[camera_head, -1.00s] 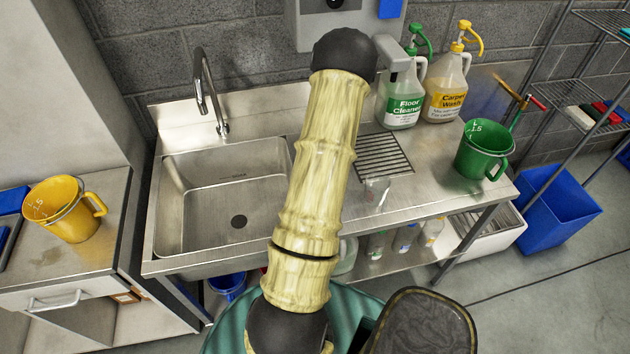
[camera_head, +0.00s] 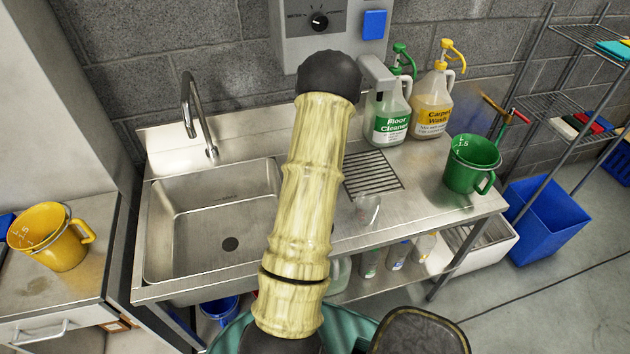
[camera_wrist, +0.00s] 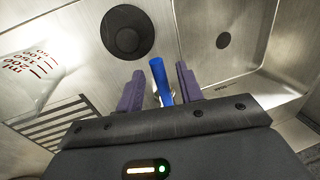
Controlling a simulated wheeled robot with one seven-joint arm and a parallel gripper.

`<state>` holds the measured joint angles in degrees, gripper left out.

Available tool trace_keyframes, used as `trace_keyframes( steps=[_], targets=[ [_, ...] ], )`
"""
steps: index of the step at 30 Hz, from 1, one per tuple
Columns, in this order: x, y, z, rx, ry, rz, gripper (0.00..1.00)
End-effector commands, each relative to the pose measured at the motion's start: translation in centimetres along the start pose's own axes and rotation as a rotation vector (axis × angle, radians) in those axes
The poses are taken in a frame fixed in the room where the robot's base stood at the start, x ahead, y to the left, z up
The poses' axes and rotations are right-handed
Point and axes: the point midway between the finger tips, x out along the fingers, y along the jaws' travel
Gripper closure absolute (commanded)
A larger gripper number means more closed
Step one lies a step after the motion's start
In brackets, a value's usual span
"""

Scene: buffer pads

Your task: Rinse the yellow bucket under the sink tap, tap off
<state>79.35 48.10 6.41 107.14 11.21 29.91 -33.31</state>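The yellow bucket (camera_head: 62,247), with a handle and measuring marks, stands upright on the cabinet top left of the sink. The steel sink basin (camera_head: 215,205) looks empty, with a drain in its floor. The curved tap (camera_head: 190,105) rises behind it; no water is visible. In the head view my arm hides my gripper. In the wrist view my gripper (camera_wrist: 159,88) has its purple fingers apart over the counter beside the basin. A blue upright piece (camera_wrist: 160,80) shows between them, and I cannot tell what it is. The bucket is not in the wrist view.
A green bucket (camera_head: 472,165) stands on the counter's right end. Floor cleaner (camera_head: 391,120) and carpet wash (camera_head: 433,105) bottles stand at the back. A clear jug (camera_head: 368,209) is beside the drain grate (camera_head: 374,178). A blue bin (camera_head: 548,222) and wire shelving stand right.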

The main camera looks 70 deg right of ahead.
Motion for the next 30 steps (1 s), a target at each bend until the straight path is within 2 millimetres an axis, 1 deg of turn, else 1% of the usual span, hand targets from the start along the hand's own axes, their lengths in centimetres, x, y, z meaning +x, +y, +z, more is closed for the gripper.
trace_keyframes(
  steps=[5, 8, 24, 27, 30],
  targets=[
    [-2.2, 0.1, -0.1, 0.0, 0.005, 0.003, 0.63],
    [-4.0, 0.1, -0.1, 0.0, 0.006, 0.004, 0.63],
    [-14.6, 0.0, -0.1, 0.0, 0.005, 0.003, 0.63],
    [-15.9, 0.0, -0.1, 0.001, 0.004, 0.002, 0.63],
    [-16.7, 0.0, 0.0, 0.001, 0.003, 0.001, 0.63]
  ],
)
